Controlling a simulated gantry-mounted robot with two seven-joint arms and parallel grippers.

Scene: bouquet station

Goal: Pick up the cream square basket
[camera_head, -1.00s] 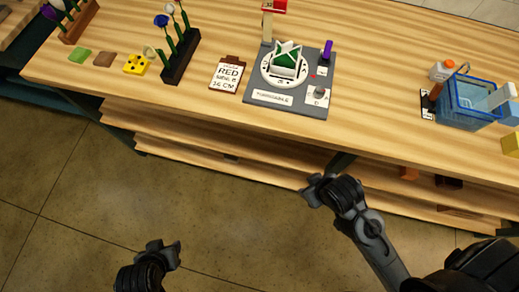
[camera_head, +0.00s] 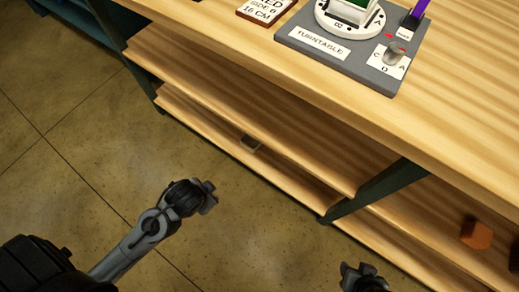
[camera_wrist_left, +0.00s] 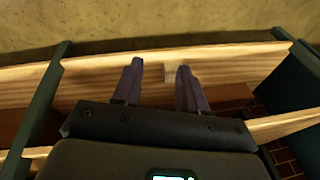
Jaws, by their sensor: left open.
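My left gripper (camera_head: 208,197) is in front of the shelves, left of and below the pale thing in the head view. Its two fingers (camera_wrist_left: 161,84) are open and empty. My right gripper (camera_head: 362,276) is at the bottom edge, its jaws unclear.
A dark green shelf post (camera_head: 375,189) stands right of the pale thing. An orange-brown block (camera_head: 476,234) is on a shelf at right. The floor in front is clear.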

